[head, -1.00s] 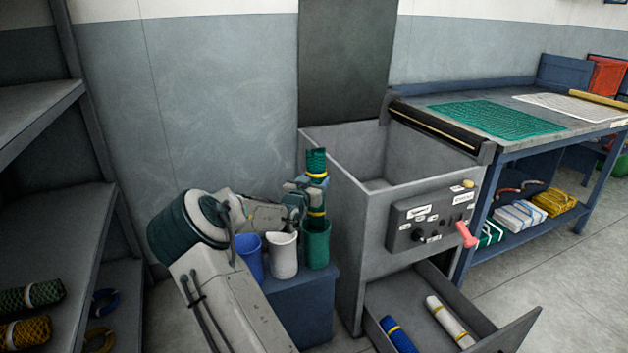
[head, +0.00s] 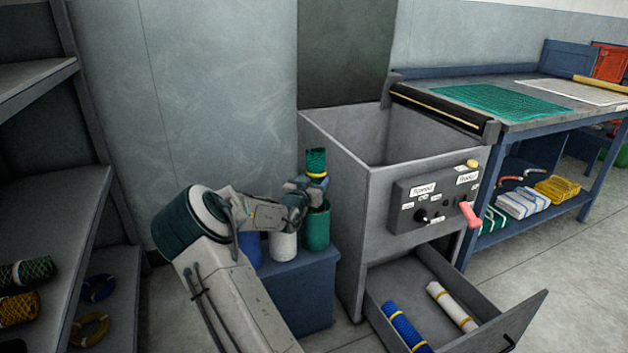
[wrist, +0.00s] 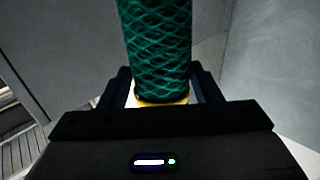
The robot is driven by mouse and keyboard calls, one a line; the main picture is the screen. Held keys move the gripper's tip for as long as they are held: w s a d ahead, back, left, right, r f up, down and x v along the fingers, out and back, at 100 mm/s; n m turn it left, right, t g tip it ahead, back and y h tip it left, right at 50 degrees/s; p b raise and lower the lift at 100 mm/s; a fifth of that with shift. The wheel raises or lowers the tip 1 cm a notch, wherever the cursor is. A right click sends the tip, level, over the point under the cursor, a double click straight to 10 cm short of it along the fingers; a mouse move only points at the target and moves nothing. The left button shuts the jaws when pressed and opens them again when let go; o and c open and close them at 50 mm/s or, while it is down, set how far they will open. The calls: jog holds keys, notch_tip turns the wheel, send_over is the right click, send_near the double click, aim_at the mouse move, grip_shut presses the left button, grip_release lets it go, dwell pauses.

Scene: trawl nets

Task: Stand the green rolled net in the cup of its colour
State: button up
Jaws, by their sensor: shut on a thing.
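The green rolled net (head: 316,162) is upright, with yellow bands, in the head view. Its lower end is at the green cup (head: 316,229), hidden behind my gripper and the cup's wall. My gripper (head: 312,187) is shut on the net just above the cup's rim. In the wrist view the green net (wrist: 158,45) rises between the fingers (wrist: 160,92), with a yellow band low between them. The green cup stands at the right end of a row, beside a white cup (head: 283,245) and a blue cup (head: 250,247).
The cups stand on a blue box (head: 305,290). A grey machine (head: 345,200) with a control panel stands close on the right. Its open drawer (head: 480,335) holds a blue roll (head: 405,325) and a white roll (head: 452,306). Shelves (head: 50,205) stand at the left.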

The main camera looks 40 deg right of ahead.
jog(key=shift+f, duration=0.35)
jog(key=o, duration=1.4)
jog(key=shift+f, duration=0.1)
jog(key=shift+p+v, duration=1.45)
jog(key=shift+v, duration=5.5)
jog(key=shift+w, duration=0.1)
